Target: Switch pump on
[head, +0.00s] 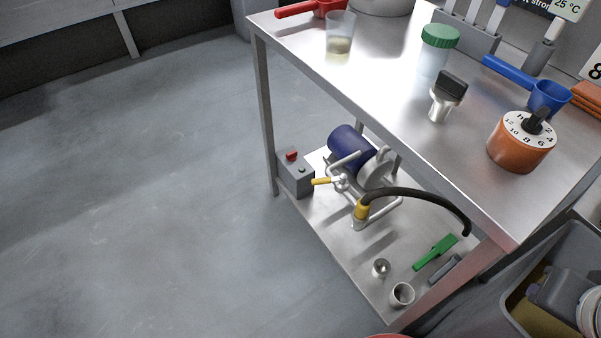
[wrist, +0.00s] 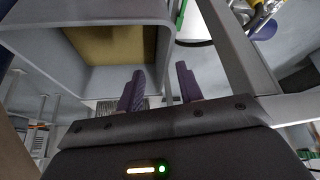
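The pump (head: 377,168) stands on the lower shelf of the steel table, with a dark blue motor (head: 350,145) and pipework. A yellow-handled lever (head: 321,181) is on the pipework in front. My gripper (wrist: 160,86) shows only in the wrist view, with its two dark fingers apart and nothing between them. What looks like part of the pump, blue and yellow, shows at the top right there (wrist: 264,30), beyond a table leg. The control box cannot be made out there.
A grey bin (head: 515,296) stands right of the steel table (head: 395,95); a grey bin wall (wrist: 90,12) is close by in the wrist view. A black hose (head: 425,193), green tool (head: 435,252) and metal cups (head: 402,294) lie on the shelf. The floor left is clear.

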